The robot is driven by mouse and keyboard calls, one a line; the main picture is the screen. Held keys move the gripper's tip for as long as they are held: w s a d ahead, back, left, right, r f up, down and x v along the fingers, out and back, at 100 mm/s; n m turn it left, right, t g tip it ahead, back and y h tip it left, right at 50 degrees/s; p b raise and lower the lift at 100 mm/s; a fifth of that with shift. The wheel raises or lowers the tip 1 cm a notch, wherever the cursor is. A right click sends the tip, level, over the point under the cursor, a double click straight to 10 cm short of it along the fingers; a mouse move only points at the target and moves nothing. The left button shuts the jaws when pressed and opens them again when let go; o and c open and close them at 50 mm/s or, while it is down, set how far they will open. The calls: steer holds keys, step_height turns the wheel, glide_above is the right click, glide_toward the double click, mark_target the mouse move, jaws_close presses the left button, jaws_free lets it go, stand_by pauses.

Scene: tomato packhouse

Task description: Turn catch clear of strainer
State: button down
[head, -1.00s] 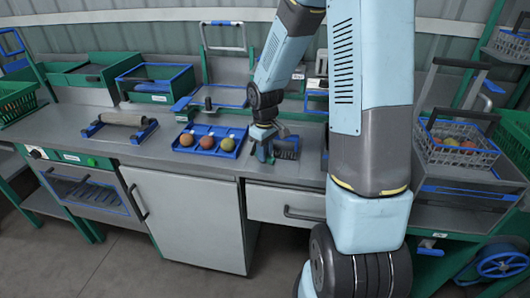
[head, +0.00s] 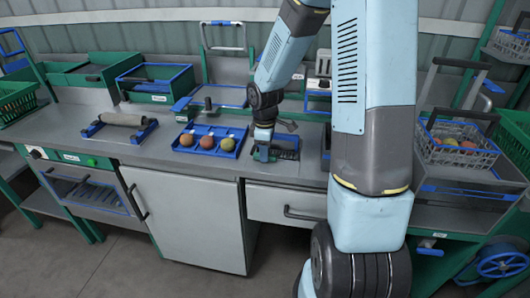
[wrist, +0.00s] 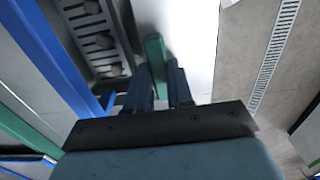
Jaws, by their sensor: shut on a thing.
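My gripper (head: 263,152) is low over the front edge of the bench, at the left side of a dark slotted recess that looks like the strainer (head: 288,154). In the wrist view, my gripper (wrist: 159,84) has its two blue fingers on either side of a green bar, which looks like the catch (wrist: 156,52), and is shut on it. The grey slotted strainer (wrist: 118,64) lies to the left of the catch, with round dark lumps at its slots. I cannot tell whether the catch still overlaps the strainer's edge.
A blue tray (head: 238,141) with tomatoes sits just left of my gripper. A roller on a blue stand (head: 122,119) is farther left. A drawer with a dark handle (head: 300,213) is below the bench front. A wire basket of tomatoes (head: 455,151) stands right.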

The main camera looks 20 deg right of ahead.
steer(key=c, duration=1)
jaws_free()
step_height(320, 180, up, 14)
steer(key=shift+f, duration=0.15)
steer(key=s+r+m+t, duration=0.2)
steer(key=s+r+m, duration=0.4)
steer(key=s, duration=0.5)
steer(key=s+r+m+t, duration=0.3)
steer(key=s+r+m, duration=0.3)
steer(key=s, duration=0.6)
step_height(320, 180, up, 2)
steer(key=shift+r+t, duration=0.1)
steer(key=shift+t, duration=0.2)
